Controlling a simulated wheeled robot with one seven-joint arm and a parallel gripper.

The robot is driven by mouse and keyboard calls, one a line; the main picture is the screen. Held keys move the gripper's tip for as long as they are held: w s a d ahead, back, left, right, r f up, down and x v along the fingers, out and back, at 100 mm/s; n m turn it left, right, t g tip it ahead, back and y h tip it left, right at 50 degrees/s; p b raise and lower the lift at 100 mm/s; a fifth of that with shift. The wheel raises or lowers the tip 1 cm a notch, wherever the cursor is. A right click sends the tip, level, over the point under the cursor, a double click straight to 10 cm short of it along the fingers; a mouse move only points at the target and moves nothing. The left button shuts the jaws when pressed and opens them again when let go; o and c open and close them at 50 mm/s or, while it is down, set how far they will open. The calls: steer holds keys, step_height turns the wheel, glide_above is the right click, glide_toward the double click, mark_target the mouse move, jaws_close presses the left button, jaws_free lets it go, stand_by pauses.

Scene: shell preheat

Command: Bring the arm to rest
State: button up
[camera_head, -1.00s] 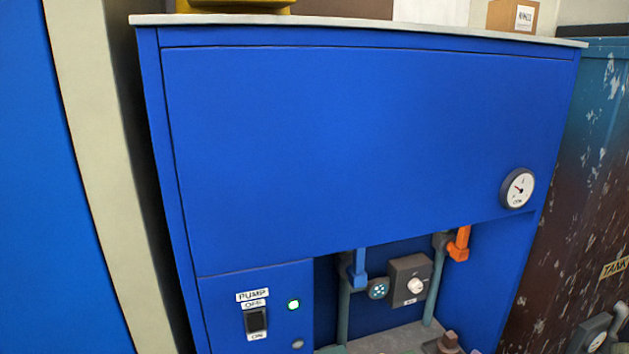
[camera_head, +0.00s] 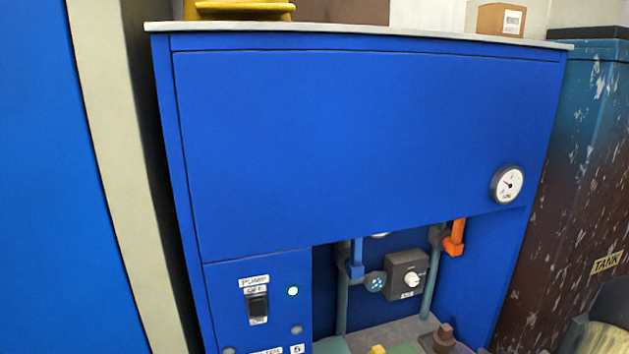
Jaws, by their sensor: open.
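My gripper does not show in this view, and I cannot make out any part of my arm with certainty. The blue cabinet (camera_head: 350,130) fills the middle of the head view. Its lower left panel carries a black pump switch (camera_head: 258,305) with OFF above it and a lit green-white lamp (camera_head: 293,291) to its right. A round gauge (camera_head: 508,184) sits at the cabinet's right side.
In the lower recess are a blue valve handle (camera_head: 357,258), an orange valve handle (camera_head: 455,237) and a grey box with a white knob (camera_head: 406,274). A rusty tank (camera_head: 575,170) stands at right. A dark and beige object at bottom right is unclear.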

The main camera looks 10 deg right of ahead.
steer(key=w+a+r+n+g+h, duration=0.1)
steer(key=w+a+r+g, duration=0.15)
steer(key=a, duration=0.45)
steer(key=w+a+r+n+g+h, duration=0.1)
steer(key=w+a+n+g, duration=0.1)
steer(key=w+a+g, duration=0.35)
steer(key=s+a+r+n+g, duration=0.1)
steer(key=s+a+g, duration=0.1)
steer(key=s+a, duration=0.5)
steer(key=s+a+r+n+g+y+p, duration=0.1)
steer(key=s+a, duration=0.6)
steer(key=a, duration=0.7)
steer(key=shift+s+r+g, duration=0.35)
steer(key=shift+r+g, duration=0.25)
steer(key=shift+r, duration=0.05)
steer(key=shift+a, duration=0.1)
